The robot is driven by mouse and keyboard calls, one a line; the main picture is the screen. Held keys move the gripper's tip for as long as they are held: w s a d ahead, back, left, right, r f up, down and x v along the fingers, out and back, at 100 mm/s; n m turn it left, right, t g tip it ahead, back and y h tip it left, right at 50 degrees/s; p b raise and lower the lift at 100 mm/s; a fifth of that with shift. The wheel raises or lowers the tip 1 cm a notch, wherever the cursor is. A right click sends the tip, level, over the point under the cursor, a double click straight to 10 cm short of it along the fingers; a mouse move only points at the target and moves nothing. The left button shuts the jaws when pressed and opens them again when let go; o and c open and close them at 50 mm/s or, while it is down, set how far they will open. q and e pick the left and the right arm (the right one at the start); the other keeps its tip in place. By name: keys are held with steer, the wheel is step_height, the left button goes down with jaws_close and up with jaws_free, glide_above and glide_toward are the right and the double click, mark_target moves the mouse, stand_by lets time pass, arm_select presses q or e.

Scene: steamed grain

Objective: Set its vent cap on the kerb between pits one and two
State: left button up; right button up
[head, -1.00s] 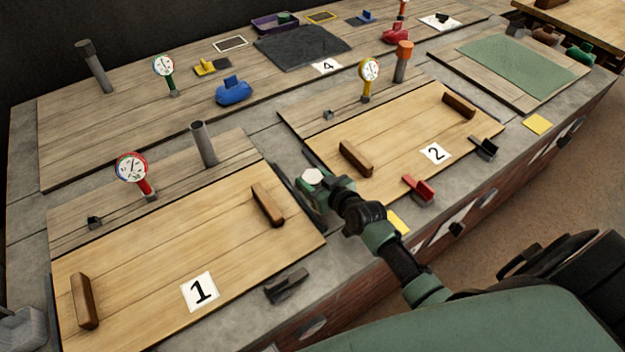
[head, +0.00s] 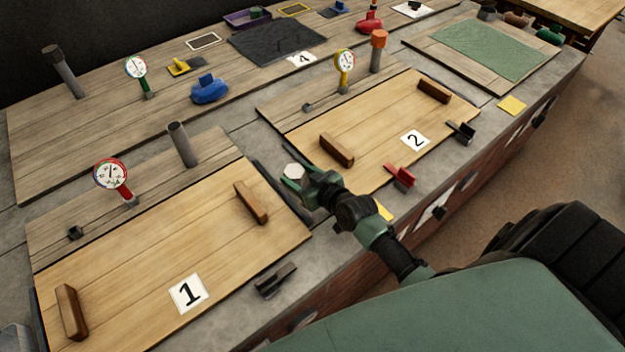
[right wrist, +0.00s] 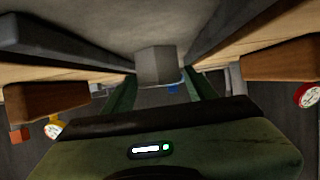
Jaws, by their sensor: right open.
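A pale grey six-sided vent cap (head: 294,171) stands on the grey kerb (head: 270,143) between pit one's boards (head: 130,265) and pit two's boards (head: 375,125). It also shows in the right wrist view (right wrist: 156,66), upside down there. My right gripper (head: 288,178) is open, with one finger to each side of the cap. Whether a finger still touches it I cannot tell. Pit one's grey vent pipe (head: 182,145) shows no cap on top. My left gripper is not in view.
Wooden handles on pit one (head: 251,202) and pit two (head: 337,150) flank the kerb. A red-dial gauge (head: 111,174) stands behind pit one, a yellow one (head: 344,62) behind pit two. A red clip (head: 400,175) and a dark clip (head: 276,280) sit along the front edge.

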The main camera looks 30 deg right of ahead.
steer(key=v, duration=0.9)
steer(key=shift+s+r+p, duration=0.1)
steer(key=shift+s+p, duration=0.2)
